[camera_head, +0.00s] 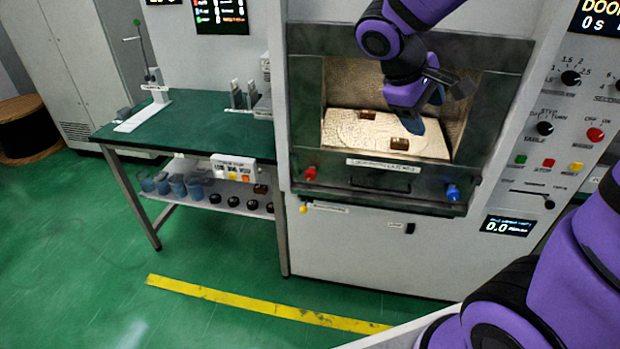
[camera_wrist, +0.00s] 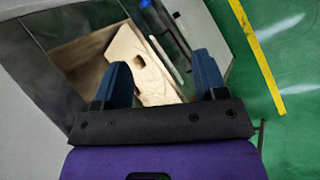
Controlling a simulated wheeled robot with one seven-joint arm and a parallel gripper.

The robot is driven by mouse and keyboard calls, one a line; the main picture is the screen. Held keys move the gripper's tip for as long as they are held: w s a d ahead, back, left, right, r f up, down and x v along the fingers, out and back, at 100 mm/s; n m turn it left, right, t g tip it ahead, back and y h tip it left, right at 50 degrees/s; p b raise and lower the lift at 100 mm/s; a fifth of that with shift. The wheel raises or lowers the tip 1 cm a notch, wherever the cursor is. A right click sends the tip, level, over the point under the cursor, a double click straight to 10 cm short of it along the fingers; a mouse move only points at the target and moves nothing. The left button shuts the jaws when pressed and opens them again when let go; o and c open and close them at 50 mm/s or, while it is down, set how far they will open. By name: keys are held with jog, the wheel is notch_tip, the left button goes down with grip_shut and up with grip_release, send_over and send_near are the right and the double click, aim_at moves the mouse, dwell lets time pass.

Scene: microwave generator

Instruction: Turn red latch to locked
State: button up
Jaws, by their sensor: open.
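The red latch (camera_head: 310,174) sits at the lower left corner of the microwave chamber's front frame in the head view. A blue latch (camera_head: 452,193) sits at the lower right corner; a blue part at the top of the wrist view (camera_wrist: 146,4) looks like it. My gripper (camera_head: 424,128) is inside or just in front of the open chamber, to the right of the red latch and apart from it. In the wrist view my gripper (camera_wrist: 166,80) has its two blue fingers wide apart with nothing between them. The red latch is not visible in the wrist view.
The chamber (camera_head: 345,132) has a pale floor plate with small brown blocks (camera_head: 399,144). A control panel with a red knob (camera_head: 595,135) is at the right. A green table (camera_head: 200,135) stands left of the machine. The floor in front, with a yellow stripe (camera_head: 255,303), is clear.

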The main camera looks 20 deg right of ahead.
jog(key=w+a+f+n+t+h, duration=0.2)
jog(key=w+f+n+h, duration=0.25)
jog(key=w+f, duration=0.4)
jog(key=w+a+f+n+t+h, duration=0.3)
jog(key=w+f+n, duration=0.35)
jog(key=w, duration=0.35)
jog(key=n+t+y, duration=0.6)
jog(key=n+t, duration=0.5)
jog(key=n, duration=0.1)
send_near(310, 178)
jog(key=x, duration=1)
jog(key=shift+w, duration=0.2)
jog(key=c, duration=0.9)
jog(key=shift+c, duration=0.2)
